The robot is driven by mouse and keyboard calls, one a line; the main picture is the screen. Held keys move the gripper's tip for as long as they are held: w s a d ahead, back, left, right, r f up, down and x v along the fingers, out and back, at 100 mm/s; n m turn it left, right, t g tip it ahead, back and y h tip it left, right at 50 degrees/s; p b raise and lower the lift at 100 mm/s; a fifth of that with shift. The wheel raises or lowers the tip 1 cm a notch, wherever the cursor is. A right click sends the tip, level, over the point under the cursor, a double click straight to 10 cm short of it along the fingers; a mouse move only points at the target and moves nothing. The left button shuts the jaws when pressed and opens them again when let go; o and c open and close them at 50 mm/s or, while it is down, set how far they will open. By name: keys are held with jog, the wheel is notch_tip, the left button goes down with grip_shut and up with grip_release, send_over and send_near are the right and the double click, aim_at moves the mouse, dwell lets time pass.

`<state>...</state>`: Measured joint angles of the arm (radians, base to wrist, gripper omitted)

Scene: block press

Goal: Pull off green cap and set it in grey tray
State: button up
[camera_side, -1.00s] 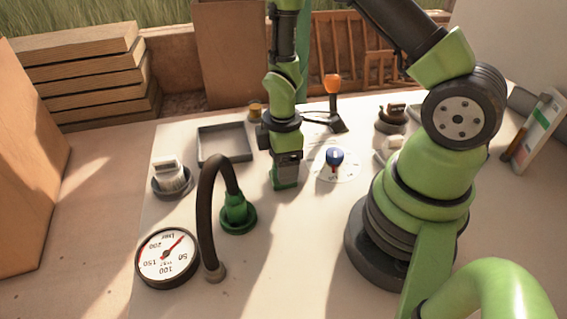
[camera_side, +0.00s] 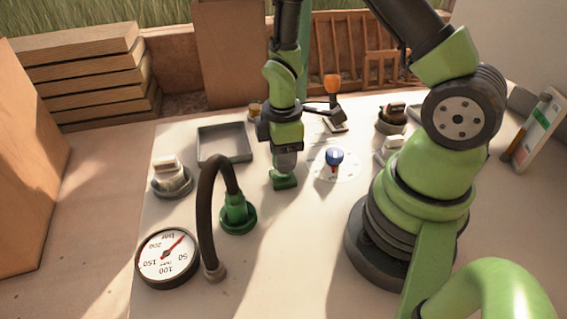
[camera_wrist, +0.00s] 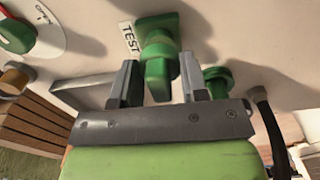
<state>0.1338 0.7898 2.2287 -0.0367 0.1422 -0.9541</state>
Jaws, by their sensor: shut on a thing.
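The green cap (camera_wrist: 158,78) is between my gripper's fingers in the wrist view, in front of a square green base (camera_wrist: 158,24) by a label reading TEST. My gripper (camera_wrist: 158,85) is shut on the cap; I cannot tell whether cap and base are apart. In the side view my gripper (camera_side: 285,165) points down over the green base (camera_side: 284,182) on the table, and its fingers hide most of the cap. The grey tray (camera_side: 222,142) lies empty to the left of my gripper, farther back.
A dark hose (camera_side: 206,200) arches to a green fitting (camera_side: 238,214) at front left, beside a pressure gauge (camera_side: 166,257). A white switch (camera_side: 168,175) stands left of the tray.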

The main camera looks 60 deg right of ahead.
jog(key=shift+r, duration=2.05)
jog(key=w+d, duration=0.2)
jog(key=w, duration=0.8)
send_near(224, 146)
notch_tip(224, 146, down, 6)
jog(key=shift+f, duration=0.1)
jog(key=shift+f, duration=0.25)
